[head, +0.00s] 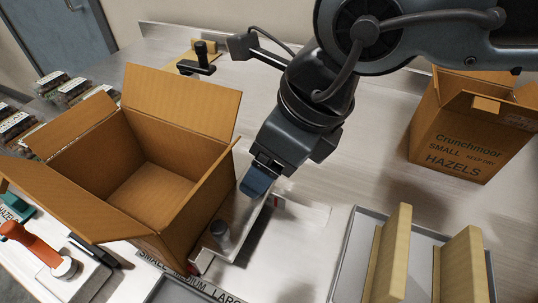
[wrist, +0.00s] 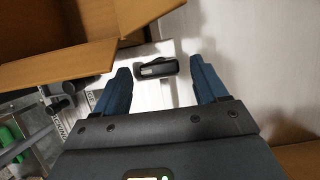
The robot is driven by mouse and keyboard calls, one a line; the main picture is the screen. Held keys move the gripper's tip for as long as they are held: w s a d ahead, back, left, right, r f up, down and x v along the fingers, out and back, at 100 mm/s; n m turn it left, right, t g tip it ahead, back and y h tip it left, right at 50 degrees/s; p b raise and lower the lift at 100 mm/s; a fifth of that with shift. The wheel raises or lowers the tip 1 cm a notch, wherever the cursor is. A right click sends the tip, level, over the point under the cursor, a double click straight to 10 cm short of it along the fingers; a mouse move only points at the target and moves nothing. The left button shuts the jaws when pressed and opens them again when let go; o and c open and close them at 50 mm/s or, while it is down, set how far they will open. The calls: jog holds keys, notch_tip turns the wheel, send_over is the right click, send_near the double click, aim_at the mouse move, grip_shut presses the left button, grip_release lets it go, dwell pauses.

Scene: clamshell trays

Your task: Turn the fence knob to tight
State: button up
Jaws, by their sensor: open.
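A dark bar-shaped knob with a pale face, which looks like the fence knob (wrist: 155,68), sits on a pale plate in the wrist view. It lies ahead of my open gripper (wrist: 164,86), between the two blue fingers, with a gap on each side. In the head view my gripper (head: 258,183) points down beside the open box and hides the knob. A pale plate (head: 308,214) with a small red mark shows just right of the fingers. I cannot read any tight or loose marking.
An open cardboard box (head: 180,145) stands close to the left of my gripper. A short grey post (head: 220,234) stands by its near corner, above a SMALL MEDIUM LARGE label. A tray (head: 345,260) with wooden blocks is at front right; a Hazels box (head: 465,140) stands behind.

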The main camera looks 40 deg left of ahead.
jog(key=v, duration=0.7)
jog(key=shift+d+r, duration=0.2)
jog(key=shift+r, duration=0.15)
